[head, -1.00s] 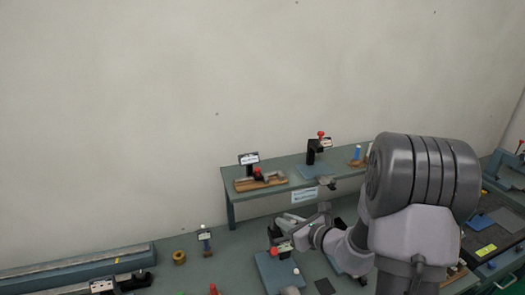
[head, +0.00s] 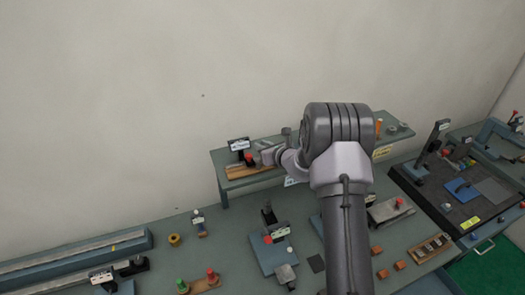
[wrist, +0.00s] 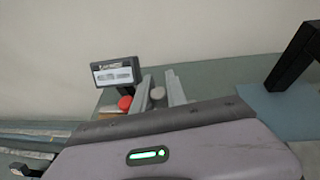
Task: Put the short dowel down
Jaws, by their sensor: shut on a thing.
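My gripper (wrist: 158,95) is shut on a short dowel (wrist: 157,93), whose pale round end shows between the two grey fingers in the wrist view. In the head view my gripper (head: 261,152) is at the left part of the raised shelf (head: 221,160), close to a wooden board (head: 238,173) with a red knob (head: 249,158) and a small sign (head: 239,144). The red knob also shows just left of the fingers in the wrist view (wrist: 125,103). The dowel cannot be made out in the head view. Whether it touches anything is hidden.
A black stand (wrist: 295,55) on a blue plate (wrist: 285,112) is to the right of the fingers. Below the shelf, the bench holds a blue fixture (head: 268,252) and a brass ring (head: 174,239). My arm hides the middle of the shelf.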

